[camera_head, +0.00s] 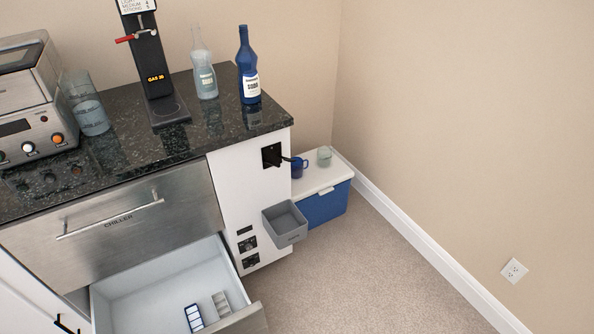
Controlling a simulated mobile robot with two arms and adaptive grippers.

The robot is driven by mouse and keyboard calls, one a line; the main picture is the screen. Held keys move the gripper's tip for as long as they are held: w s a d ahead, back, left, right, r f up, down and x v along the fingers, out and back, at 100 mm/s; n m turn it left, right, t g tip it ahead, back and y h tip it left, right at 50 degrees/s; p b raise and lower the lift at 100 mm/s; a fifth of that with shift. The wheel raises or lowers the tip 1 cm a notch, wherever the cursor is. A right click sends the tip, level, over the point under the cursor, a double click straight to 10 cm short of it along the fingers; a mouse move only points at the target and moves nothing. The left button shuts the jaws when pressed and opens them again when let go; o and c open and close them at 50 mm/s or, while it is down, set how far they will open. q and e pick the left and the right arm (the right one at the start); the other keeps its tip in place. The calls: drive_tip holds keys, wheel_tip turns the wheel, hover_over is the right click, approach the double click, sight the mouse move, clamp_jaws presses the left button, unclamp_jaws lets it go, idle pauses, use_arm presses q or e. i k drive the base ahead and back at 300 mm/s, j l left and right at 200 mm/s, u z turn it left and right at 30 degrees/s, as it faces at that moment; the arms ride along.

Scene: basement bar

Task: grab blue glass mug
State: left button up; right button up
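A small blue glass mug (299,167) stands upright on the white lid of a blue cooler box (327,205), close to the side of the bar counter. A black tap-like fitting on the counter's side reaches toward it and sits very near its left edge; I cannot tell whether they touch. Neither of my grippers shows in the head view.
A pale green glass (324,156) stands beside the mug on the lid. A grey bin (285,223) juts from the counter side. An open chiller drawer (130,290) holds ice trays. Bottles stand on the dark counter (225,124). Carpet (370,275) at right is clear.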

sight(297, 168)
drive_tip(key=u, duration=0.65)
drive_tip(key=i+l+u, duration=0.15)
drive_tip(key=l+u, duration=1)
drive_tip(key=i+l, duration=0.05)
drive_tip(key=l, duration=0.05)
